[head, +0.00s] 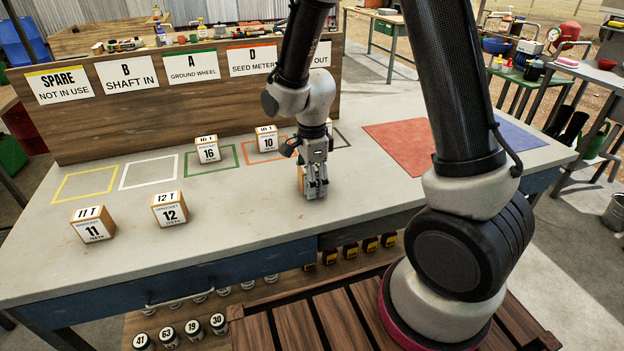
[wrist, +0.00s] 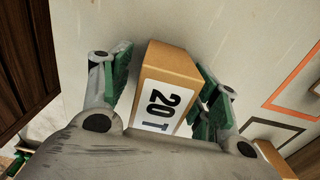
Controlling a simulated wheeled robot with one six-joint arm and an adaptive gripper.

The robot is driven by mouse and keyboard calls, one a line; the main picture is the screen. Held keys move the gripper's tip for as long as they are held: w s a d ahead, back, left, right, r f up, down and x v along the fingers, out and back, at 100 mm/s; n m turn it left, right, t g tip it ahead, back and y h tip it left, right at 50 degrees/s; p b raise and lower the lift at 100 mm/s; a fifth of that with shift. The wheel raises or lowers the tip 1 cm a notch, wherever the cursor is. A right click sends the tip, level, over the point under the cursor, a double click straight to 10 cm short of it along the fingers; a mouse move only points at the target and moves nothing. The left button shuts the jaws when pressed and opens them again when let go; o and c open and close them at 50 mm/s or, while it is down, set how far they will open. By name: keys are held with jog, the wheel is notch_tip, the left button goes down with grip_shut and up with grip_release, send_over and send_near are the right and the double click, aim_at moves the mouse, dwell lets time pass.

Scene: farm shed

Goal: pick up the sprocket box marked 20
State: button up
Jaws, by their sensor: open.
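The sprocket box marked 20 stands between the open fingers of my gripper in the wrist view. It is a brown box (wrist: 172,67) with a white label reading "20 T". A finger with a green pad is on each side of it, and I cannot tell whether either touches. In the head view my gripper (head: 315,188) points down at the table, right of the middle. It hides most of the box (head: 301,180); only a brown edge shows at its left.
On the grey table (head: 250,220) stand boxes marked 11 (head: 92,226), 12 (head: 170,210), 16 (head: 207,150) and 10 (head: 268,140). Coloured outlines lie before a wooden board (head: 150,100) with lettered signs. A red mat (head: 400,137) and a blue mat (head: 520,133) lie to the right. The front middle is clear.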

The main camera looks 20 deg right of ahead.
jog(key=c, duration=1.2)
jog(key=shift+r, duration=0.1)
